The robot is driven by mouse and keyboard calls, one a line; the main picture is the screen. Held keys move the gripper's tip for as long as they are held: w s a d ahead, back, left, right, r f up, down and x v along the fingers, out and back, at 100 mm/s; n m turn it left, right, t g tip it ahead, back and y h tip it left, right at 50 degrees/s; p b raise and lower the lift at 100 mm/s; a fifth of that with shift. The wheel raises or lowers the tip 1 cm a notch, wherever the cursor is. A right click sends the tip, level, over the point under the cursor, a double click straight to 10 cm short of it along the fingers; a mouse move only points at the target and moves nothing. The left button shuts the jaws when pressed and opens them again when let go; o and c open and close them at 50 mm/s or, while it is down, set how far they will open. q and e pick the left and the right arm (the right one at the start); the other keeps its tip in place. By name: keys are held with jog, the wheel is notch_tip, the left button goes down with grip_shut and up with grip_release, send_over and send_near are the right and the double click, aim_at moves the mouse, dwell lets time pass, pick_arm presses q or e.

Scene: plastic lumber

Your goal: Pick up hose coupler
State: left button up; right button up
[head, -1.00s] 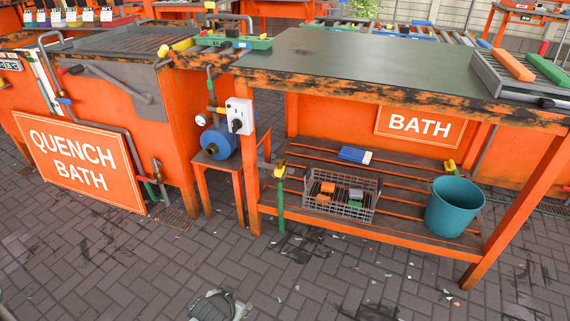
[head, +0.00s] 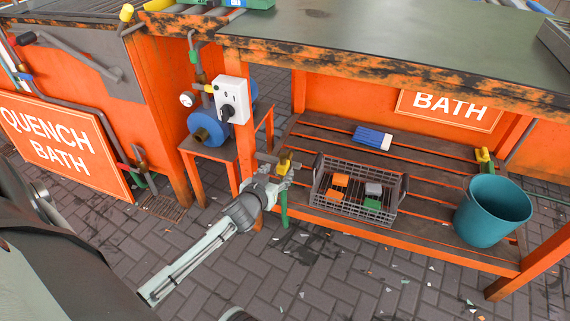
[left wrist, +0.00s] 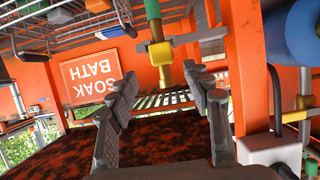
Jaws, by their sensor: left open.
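The yellow hose coupler (head: 284,161) sits at the top of a green pipe by the front left leg of the orange bench. In the left wrist view the coupler (left wrist: 160,55) shows between and just beyond my fingertips, with green pipe above it; a grey fitting sticks out to its right. My left gripper (head: 274,170) reaches close to it in the head view and covers part of the pipe. In the left wrist view the left gripper (left wrist: 160,78) is open with nothing between its fingers. Contact with the coupler is not visible. My right gripper is not seen.
A wire basket (head: 335,210) with small blocks, a blue-and-white box (head: 372,138) and a teal bucket (head: 490,222) are on the lower shelf. A white switch box (head: 231,100) and blue motor (head: 208,130) are left of the coupler. The brick floor in front is mostly clear.

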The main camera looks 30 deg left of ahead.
aim_at(281, 168)
pick_arm(q)
jog(key=x, duration=0.3)
jog(key=shift+w+a+f, duration=0.2)
jog(key=shift+a+f, duration=0.05)
jog(key=shift+f, duration=0.1)
jog(key=shift+w, duration=0.15)
grip_shut()
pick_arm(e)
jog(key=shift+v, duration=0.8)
